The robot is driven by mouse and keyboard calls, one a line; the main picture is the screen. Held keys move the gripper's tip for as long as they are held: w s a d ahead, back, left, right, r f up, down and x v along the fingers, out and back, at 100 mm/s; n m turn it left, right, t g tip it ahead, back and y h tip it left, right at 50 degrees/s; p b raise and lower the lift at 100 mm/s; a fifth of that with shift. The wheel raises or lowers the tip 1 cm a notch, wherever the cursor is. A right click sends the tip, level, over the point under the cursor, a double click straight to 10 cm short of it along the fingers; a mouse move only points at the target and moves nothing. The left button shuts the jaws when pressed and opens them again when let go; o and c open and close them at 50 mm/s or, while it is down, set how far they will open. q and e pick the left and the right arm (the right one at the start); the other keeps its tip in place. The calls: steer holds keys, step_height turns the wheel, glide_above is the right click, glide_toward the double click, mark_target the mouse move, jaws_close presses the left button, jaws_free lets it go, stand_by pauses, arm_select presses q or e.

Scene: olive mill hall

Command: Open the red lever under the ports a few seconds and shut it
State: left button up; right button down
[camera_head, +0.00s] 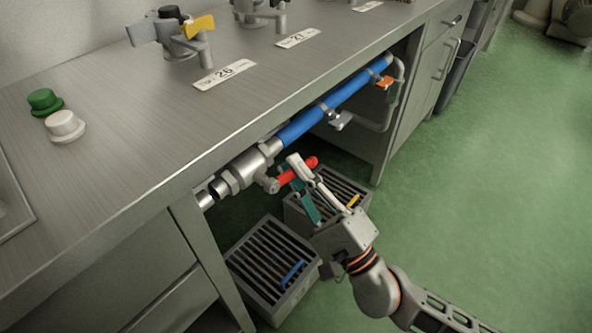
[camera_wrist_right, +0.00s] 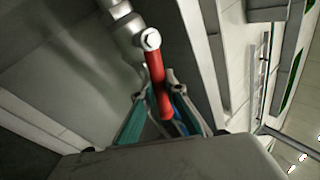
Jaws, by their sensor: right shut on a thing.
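The red lever (camera_head: 312,163) sits on a metal valve (camera_head: 245,169) at the near end of a pipe under the bench edge. It also shows in the right wrist view (camera_wrist_right: 156,78), where it runs from a round metal hub down between the fingers. My right gripper (camera_head: 299,182) is shut on the lever, one finger on each side of it; in the right wrist view the fingertips (camera_wrist_right: 155,88) close around its middle. The numbered ports, such as the one behind label 26 (camera_head: 224,73), stand on the bench top above. My left gripper is not in view.
A blue pipe (camera_head: 335,100) runs along under the bench, with an orange-handled tap (camera_head: 384,83) farther along. Slatted grey crates (camera_head: 238,254) stand on the floor below the valve. Green and white buttons (camera_head: 45,101) sit on the bench (camera_head: 120,130). The green floor (camera_head: 480,180) at right is clear.

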steer(key=c, duration=2)
jaws_free()
steer(key=shift+r, duration=0.1)
steer(key=shift+c, duration=0.2)
steer(key=v, duration=1.2)
